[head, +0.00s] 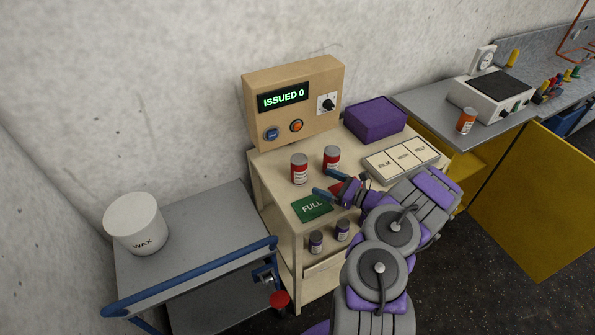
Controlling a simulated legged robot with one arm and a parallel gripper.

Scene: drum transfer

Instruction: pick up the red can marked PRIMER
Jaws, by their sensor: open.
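Two red cans with grey lids stand upright on the cream stand's top. The left red can (299,170) is nearer the green FULL mat. The right red can (331,157) stands a little farther back. Both have pale labels, too small to read, so I cannot tell which is marked PRIMER. I see nothing between the fingers. My arm hides the front right part of the stand.
The green FULL mat (312,208) lies front left, with a partly hidden red patch (336,188) beside it. A control box (293,101) reads ISSUED 0. A purple box (375,118) and a labelled tray (401,159) are right. A cart carries a WAX tub (135,222).

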